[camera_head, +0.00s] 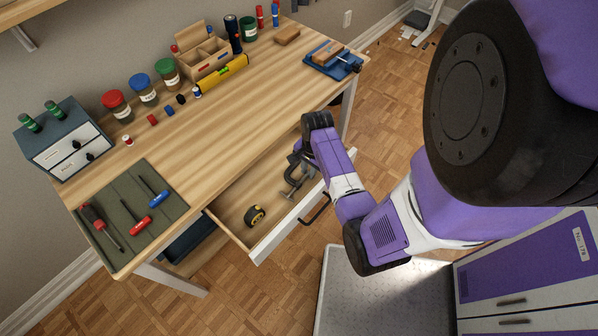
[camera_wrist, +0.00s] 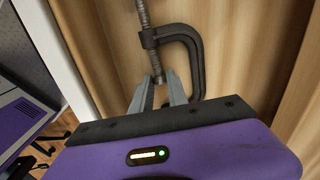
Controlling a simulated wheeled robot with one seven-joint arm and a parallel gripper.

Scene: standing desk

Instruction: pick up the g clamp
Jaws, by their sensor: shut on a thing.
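The dark grey g clamp (camera_head: 294,182) is at the open drawer of the desk, just below my arm's end in the head view. In the wrist view its curved frame (camera_wrist: 196,52) and threaded screw are clear against the wooden drawer. My gripper (camera_wrist: 158,82) is shut on the g clamp, with its two grey fingers at the lower end of the screw. In the head view the fingers are small and partly hidden by the wrist. I cannot tell whether the clamp touches the drawer bottom.
The drawer's white front (camera_head: 290,228) stands close to my arm.

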